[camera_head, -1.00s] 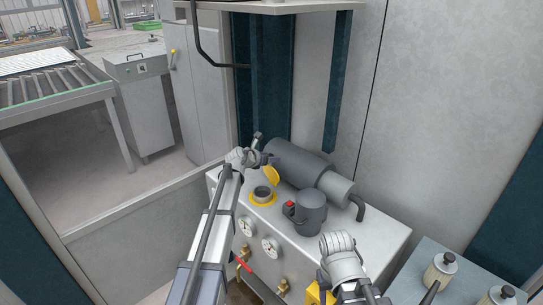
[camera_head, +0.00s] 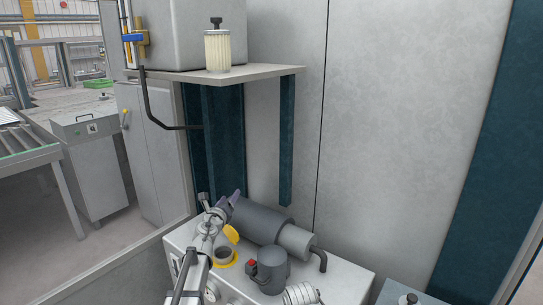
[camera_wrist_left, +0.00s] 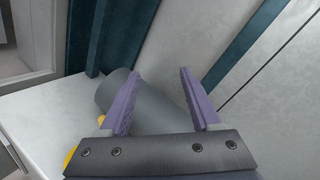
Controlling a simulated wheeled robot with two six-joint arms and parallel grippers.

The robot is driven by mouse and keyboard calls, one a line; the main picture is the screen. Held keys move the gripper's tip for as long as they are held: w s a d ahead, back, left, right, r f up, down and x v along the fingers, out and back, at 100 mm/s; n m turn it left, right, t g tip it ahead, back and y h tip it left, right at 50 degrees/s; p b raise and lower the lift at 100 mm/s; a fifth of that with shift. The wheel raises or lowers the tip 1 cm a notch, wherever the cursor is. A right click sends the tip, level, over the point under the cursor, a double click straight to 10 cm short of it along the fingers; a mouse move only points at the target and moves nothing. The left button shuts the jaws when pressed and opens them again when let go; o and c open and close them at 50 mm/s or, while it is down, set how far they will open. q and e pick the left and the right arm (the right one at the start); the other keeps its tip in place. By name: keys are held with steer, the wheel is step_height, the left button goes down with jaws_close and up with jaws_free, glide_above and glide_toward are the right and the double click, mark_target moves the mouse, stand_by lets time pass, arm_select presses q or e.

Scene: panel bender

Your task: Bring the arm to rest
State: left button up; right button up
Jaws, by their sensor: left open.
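My left arm (camera_head: 190,272) comes in from the bottom in the head view. Its left gripper (camera_head: 230,199) is by the far left end of the grey motor cylinder (camera_head: 252,222), above the power unit. In the left wrist view the two purple fingers of the left gripper (camera_wrist_left: 159,74) stand wide apart with nothing between them. The grey cylinder (camera_wrist_left: 150,108) shows behind and below them. The right gripper is out of view.
A grey wall panel (camera_head: 400,130) stands behind. A roller conveyor (camera_head: 20,148) is far left.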

arm_select(q)
steer(key=s+f+n+g+y, duration=0.35)
steer(key=s+n, duration=0.45)
steer(key=n, duration=0.3)
steer(key=s+f+n+g+y, duration=0.3)
steer(key=s+f+n+y, duration=0.3)
steer(key=n, duration=0.4)
steer(key=s+d+f+n+g+h, duration=0.2)
steer(key=s+d+f+g, duration=0.1)
steer(key=s, duration=0.6)
steer(key=s+d+f+n+g+h, duration=0.2)
steer(key=s+d+f+g, duration=0.2)
steer(key=s, duration=0.5)
steer(key=s+d+f+n+g+h, duration=0.2)
steer(key=s+d+f+g, duration=0.2)
steer(key=s, duration=0.5)
steer(key=d, duration=0.2)
steer(key=shift+s+d, duration=0.25)
steer(key=shift+d, duration=0.05)
